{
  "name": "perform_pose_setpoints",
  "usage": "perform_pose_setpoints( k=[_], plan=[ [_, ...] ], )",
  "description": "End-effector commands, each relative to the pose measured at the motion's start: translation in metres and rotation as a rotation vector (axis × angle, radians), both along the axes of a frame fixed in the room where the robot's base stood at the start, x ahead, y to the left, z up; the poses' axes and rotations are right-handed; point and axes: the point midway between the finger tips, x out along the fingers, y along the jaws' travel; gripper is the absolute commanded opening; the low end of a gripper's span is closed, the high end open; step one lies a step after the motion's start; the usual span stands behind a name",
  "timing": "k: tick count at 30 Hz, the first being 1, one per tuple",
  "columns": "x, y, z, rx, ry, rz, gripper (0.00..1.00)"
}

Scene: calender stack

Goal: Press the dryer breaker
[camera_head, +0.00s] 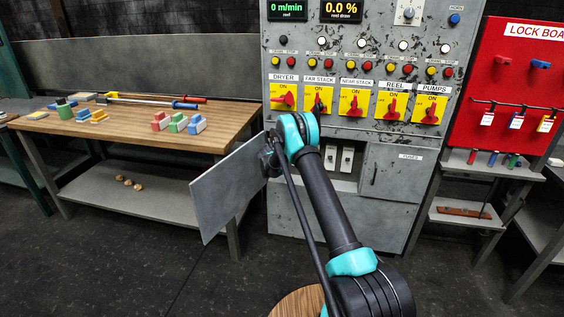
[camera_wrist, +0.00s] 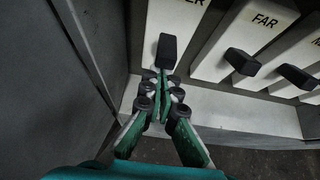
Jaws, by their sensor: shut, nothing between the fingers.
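In the wrist view a white breaker plate, its label cut off to "ER", carries a black lever (camera_wrist: 167,50), the leftmost in view. My gripper (camera_wrist: 164,80) is shut and empty, its tips right at the lower end of this lever; I cannot tell whether they touch it. To the right is the breaker marked FAR, with its black lever (camera_wrist: 241,62). In the head view the breaker recess shows white breakers (camera_head: 347,159) right of my arm. My arm hides the recess's left part and my gripper there.
A grey door (camera_head: 226,190) stands open left of the recess, close to my arm; its grey wall rises left in the wrist view. Above are yellow switches with red handles (camera_head: 284,98). A wooden-topped bench (camera_head: 150,128) stands left, a red lock board (camera_head: 520,75) right.

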Motion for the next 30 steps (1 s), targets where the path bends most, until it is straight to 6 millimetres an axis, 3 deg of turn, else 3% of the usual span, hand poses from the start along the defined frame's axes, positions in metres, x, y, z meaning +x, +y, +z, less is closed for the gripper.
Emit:
perform_pose_setpoints(
  k=[7, 17, 30],
  plan=[
    [0.002, 0.0, 0.014, -0.003, -0.006, 0.001, 0.0],
    [0.002, -0.001, 0.015, -0.003, -0.007, 0.001, 0.0],
    [0.003, 0.0, 0.031, -0.004, -0.01, 0.002, 0.0]
  ],
)
